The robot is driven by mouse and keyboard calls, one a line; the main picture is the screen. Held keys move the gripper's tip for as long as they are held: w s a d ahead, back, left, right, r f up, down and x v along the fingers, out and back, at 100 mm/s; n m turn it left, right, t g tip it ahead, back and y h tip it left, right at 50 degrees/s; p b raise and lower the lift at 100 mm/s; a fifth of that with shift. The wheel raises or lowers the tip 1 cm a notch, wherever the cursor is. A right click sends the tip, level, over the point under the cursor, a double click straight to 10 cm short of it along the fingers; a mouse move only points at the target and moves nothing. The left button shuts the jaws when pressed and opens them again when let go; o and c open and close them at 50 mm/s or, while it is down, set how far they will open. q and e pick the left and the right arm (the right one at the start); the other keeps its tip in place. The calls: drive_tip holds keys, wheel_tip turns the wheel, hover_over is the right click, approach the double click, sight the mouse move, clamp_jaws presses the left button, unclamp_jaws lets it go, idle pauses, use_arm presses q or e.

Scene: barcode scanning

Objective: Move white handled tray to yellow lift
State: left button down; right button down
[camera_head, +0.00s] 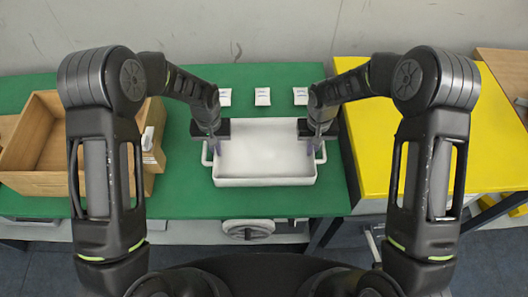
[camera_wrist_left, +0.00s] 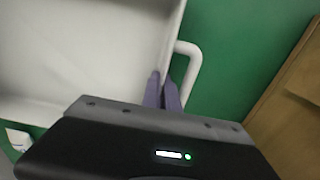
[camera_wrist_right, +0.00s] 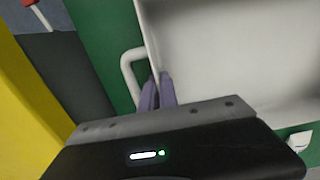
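The white handled tray (camera_head: 265,182) sits on the green table, empty inside, with a handle at each short side. My left gripper (camera_head: 215,147) is at the tray's left side. In the left wrist view its fingers (camera_wrist_left: 163,92) are close together on the tray's side wall beside the white handle (camera_wrist_left: 191,70). My right gripper (camera_head: 314,147) is at the right side, its fingers (camera_wrist_right: 157,92) likewise close together on the wall beside the other handle (camera_wrist_right: 128,72). The yellow lift (camera_head: 378,150) stands right of the table, its top clear near the tray.
The green table (camera_head: 200,200) has an open wooden box (camera_head: 50,183) at the left with a white item at its side. Several small white packets (camera_head: 262,96) lie behind the tray. A wooden surface (camera_head: 505,68) stands beyond the lift. A narrow gap separates table and lift.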

use_arm(q)
drive_tip(key=shift+r, duration=0.15)
use_arm(e)
drive_tip(key=shift+r, duration=0.2)
